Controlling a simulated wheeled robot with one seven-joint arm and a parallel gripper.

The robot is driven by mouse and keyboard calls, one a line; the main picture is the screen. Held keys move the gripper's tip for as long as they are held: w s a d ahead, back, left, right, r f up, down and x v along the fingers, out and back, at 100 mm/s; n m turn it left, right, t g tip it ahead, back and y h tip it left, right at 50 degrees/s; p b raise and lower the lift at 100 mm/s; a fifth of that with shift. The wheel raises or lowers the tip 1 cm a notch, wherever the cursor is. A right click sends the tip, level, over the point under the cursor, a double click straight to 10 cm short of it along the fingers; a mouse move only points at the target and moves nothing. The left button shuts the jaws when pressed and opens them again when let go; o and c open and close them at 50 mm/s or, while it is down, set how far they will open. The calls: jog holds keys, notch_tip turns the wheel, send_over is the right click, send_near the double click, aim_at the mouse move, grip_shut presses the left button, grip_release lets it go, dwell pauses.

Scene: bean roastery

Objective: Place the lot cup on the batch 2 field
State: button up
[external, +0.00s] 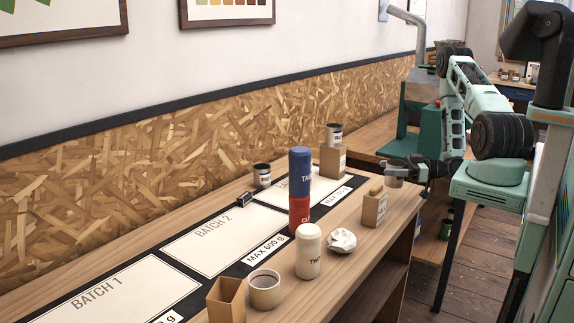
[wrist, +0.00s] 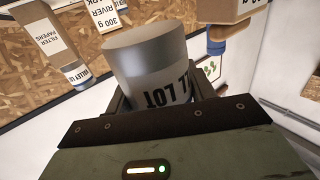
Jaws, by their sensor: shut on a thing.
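The lot cup (wrist: 150,65) is a grey metallic cup with a pale label reading "LOT", seen inverted in the wrist view. My gripper (wrist: 155,100) is shut around it. In the external view my gripper (external: 398,168) holds the cup (external: 394,181) up in the air past the right end of the bench, beyond the brown box. The batch 2 field (external: 212,245) is a white rectangle on the black mat, marked "BATCH 2", with a "MAX 600 g" strip at its front. Its visible surface looks bare. My gripper is well to the right of it.
A blue canister (external: 300,168) stands on a red one (external: 299,212) right of the batch 2 field. A white canister (external: 308,256), crumpled paper (external: 341,240), cream cup (external: 263,294) and open box (external: 226,300) line the front. A black item (external: 244,200) sits behind. Batch 1 (external: 120,298) is left.

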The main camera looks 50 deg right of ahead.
jog(key=shift+f+p, duration=0.7)
jog(key=shift+f, duration=3.05)
jog(key=shift+f, duration=0.1)
jog(key=shift+f, duration=0.15)
jog(key=o, duration=1.1)
jog(key=shift+s, duration=0.1)
jog(key=b+v, duration=0.6)
jog(key=v, duration=1)
jog(key=shift+d+f, duration=0.15)
jog(key=shift+d, duration=0.05)
jog(key=shift+o, duration=0.5)
jog(key=shift+s+d, duration=0.3)
jog(key=shift+s, duration=0.1)
